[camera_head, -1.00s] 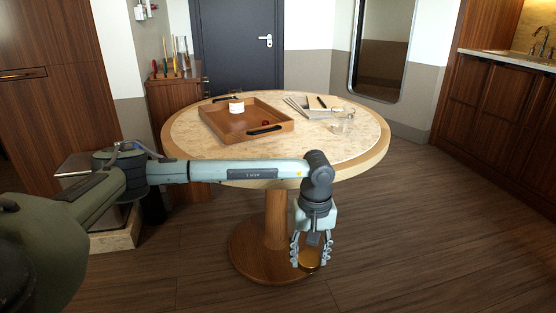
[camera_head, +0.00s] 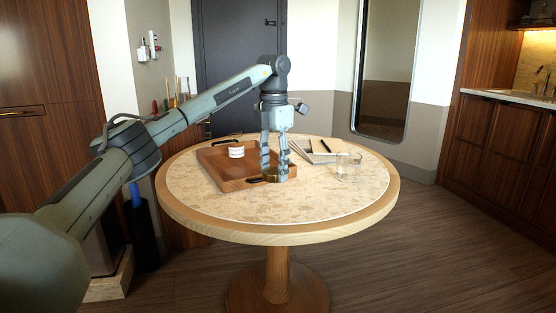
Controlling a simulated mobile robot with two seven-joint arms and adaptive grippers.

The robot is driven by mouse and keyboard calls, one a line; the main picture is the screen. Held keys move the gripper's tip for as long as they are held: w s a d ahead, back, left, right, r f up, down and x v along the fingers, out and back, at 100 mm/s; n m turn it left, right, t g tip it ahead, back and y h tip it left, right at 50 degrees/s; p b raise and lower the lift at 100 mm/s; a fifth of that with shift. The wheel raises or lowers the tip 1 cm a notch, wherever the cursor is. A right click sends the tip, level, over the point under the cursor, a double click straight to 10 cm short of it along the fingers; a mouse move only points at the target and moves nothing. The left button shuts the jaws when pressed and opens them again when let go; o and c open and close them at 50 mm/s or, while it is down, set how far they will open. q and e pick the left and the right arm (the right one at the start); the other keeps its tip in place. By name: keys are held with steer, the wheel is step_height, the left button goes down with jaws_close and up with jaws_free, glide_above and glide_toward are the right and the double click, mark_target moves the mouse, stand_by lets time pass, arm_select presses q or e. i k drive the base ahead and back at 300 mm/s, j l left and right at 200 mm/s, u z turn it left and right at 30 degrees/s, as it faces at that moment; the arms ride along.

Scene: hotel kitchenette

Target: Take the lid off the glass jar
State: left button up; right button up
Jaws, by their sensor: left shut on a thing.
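The glass jar (camera_head: 348,168) stands upright on the right part of the round table, with no lid on its mouth. My left gripper (camera_head: 274,174) points down over the table, left of the jar. It is shut on a round gold lid (camera_head: 271,178), held at its fingertips by the front right corner of the wooden tray. I cannot tell whether the lid touches the tray or the table. My right gripper is not in view.
The wooden tray (camera_head: 222,172) holds a white tub (camera_head: 236,151) and has dark handles. A notebook (camera_head: 318,148) with a dark pen lies behind the jar. The front of the round table (camera_head: 270,208) is clear. A mirror (camera_head: 388,75) stands behind.

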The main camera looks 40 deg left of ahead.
mark_target(235, 140)
steer(key=i+j, duration=1.05)
